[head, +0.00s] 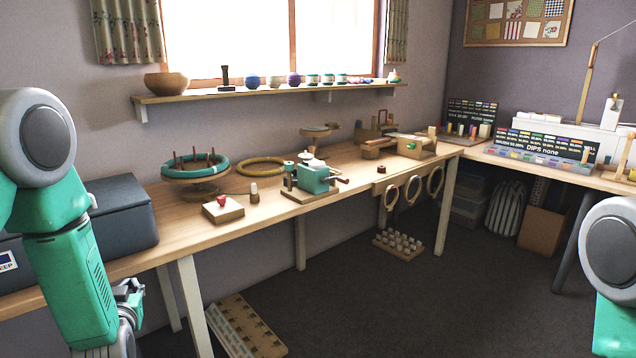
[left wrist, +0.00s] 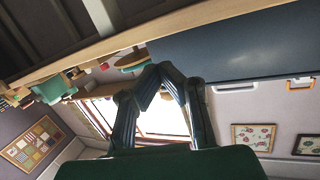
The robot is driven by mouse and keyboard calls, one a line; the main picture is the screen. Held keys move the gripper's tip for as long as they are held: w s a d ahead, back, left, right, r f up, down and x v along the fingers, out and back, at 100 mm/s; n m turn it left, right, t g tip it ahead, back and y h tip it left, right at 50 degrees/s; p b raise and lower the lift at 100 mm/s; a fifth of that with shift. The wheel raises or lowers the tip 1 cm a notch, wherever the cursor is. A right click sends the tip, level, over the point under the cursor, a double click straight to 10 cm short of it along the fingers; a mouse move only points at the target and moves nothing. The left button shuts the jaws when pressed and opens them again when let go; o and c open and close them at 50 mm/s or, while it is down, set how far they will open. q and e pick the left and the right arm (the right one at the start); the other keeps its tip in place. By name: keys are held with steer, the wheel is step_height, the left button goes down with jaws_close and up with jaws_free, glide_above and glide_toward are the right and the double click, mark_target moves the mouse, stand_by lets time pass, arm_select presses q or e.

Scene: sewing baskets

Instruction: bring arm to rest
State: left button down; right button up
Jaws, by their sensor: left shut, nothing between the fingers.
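My left arm (head: 70,260) hangs down at the left of the head view, in front of the workbench. My left gripper (head: 132,298) is low beside the bench's front edge, partly hidden by the arm. In the left wrist view the fingers of this gripper (left wrist: 160,75) come together at their tips and are shut with nothing between them. Only a shoulder part of my right arm (head: 612,250) shows at the right edge, and its gripper is out of view.
The wooden workbench (head: 225,225) holds a dark blue-grey box (head: 115,215), a teal ring stand (head: 195,168) and a teal hand-cranked device (head: 313,177). A slotted wooden rack (head: 245,328) lies on the floor under the bench. Open dark floor (head: 400,310) fills the middle right.

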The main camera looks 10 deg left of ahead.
arm_select(q)
steer(key=s+d+f+m+g+h, duration=0.2)
steer(key=s+d+f+g+h, duration=0.15)
steer(key=s+d+f, duration=0.55)
steer(key=s+d+f+m+g+h, duration=0.1)
steer(key=s+d+f+g, duration=0.2)
steer(key=s, duration=0.5)
steer(key=s+d+f+m+g+h+p, duration=0.1)
steer(key=s+d+f+g+h, duration=0.1)
steer(key=s, duration=0.6)
steer(key=s+d+f+m+g+h+p, duration=0.1)
steer(key=s+d+f+g, duration=0.3)
steer(key=s, duration=0.5)
steer(key=shift+d+f+g+h, duration=0.35)
steer(key=shift+d+f+h, duration=0.1)
steer(key=shift+d, duration=0.65)
steer(key=shift+s, duration=0.1)
